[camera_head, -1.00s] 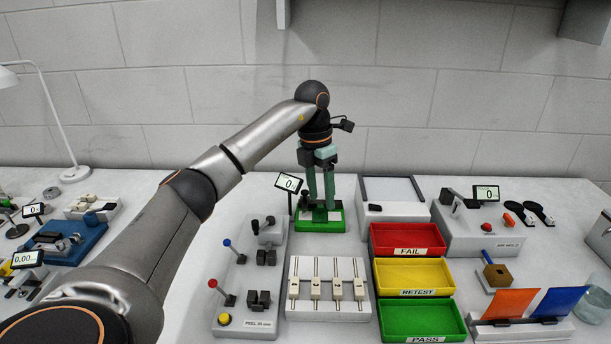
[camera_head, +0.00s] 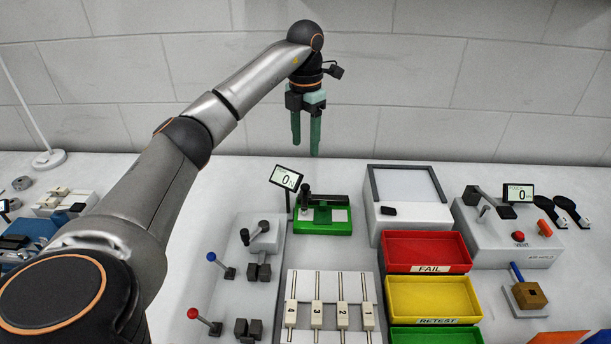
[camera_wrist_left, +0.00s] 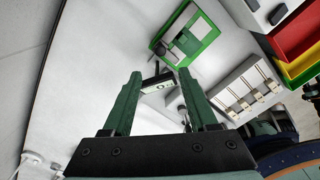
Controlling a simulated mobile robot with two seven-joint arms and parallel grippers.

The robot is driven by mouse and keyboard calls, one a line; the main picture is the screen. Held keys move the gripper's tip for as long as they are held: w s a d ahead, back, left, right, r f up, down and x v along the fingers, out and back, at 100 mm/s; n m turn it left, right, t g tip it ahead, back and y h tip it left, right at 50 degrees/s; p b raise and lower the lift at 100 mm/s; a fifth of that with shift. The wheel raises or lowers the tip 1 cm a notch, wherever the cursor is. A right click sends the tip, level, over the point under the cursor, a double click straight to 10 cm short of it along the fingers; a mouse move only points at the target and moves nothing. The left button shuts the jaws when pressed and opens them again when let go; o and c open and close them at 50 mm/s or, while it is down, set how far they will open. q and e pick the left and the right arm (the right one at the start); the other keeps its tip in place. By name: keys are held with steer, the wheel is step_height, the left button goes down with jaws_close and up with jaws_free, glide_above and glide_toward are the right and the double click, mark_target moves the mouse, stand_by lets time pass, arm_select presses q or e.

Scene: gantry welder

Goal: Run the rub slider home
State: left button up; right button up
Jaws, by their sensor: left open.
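My left gripper (camera_head: 306,146) is open and empty, its two green fingers pointing down in the air above the back of the bench. The left wrist view shows the same open fingers (camera_wrist_left: 160,76). Beyond them is a small green-based device (camera_head: 322,222) with a dark upright part and a light plate; it also shows in the left wrist view (camera_wrist_left: 186,42). The gripper is clear of it. No label marks the rub slider; I cannot tell for certain which part it is. My right gripper is not in view.
A small display (camera_head: 286,178) reading 0 stands beside the green device. A numbered slider panel (camera_head: 329,286) is in front. A pale box with a dark frame (camera_head: 408,184), red FAIL tray (camera_head: 426,266) and yellow RETEST tray (camera_head: 434,319) lie to the right. Levers (camera_head: 224,265) stand left.

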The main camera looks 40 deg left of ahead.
mark_target(305, 185)
arm_select(q)
step_height(305, 185, down, 12)
steer(key=shift+r, duration=0.2)
jaws_close()
stand_by(0.5)
stand_by(1.0)
